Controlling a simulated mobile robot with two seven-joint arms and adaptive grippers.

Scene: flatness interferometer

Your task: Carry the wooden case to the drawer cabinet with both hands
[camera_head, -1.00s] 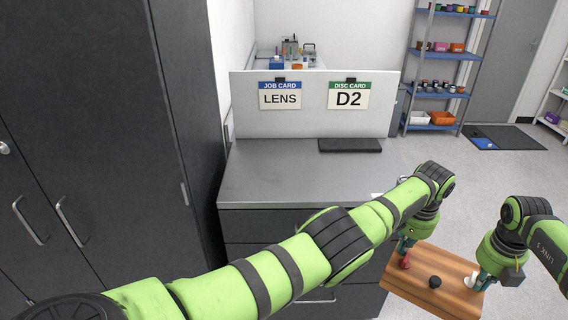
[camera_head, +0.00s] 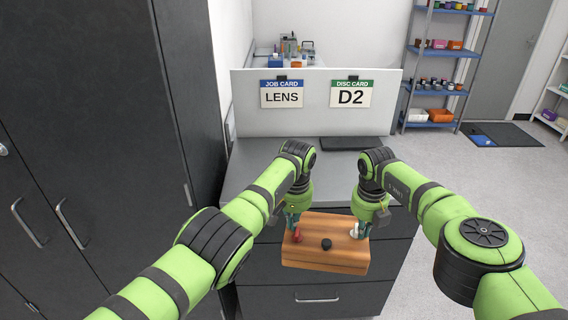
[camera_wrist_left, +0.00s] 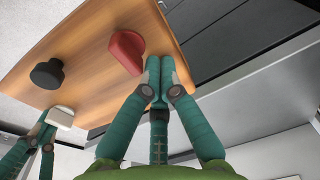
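The wooden case (camera_head: 325,262) is a brown block with a red knob (camera_head: 297,236) at its left, a black knob (camera_head: 326,244) in the middle and a white knob (camera_head: 355,231) at its right. It hangs in front of the grey drawer cabinet (camera_head: 318,300), hiding part of the drawer fronts.
The cabinet's grey top (camera_head: 250,165) is mostly clear, with a dark flat pad (camera_head: 350,143) at the back. A white panel (camera_head: 315,120) with LENS and D2 cards stands behind. A tall dark cabinet (camera_head: 100,130) borders the left; floor is open at right.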

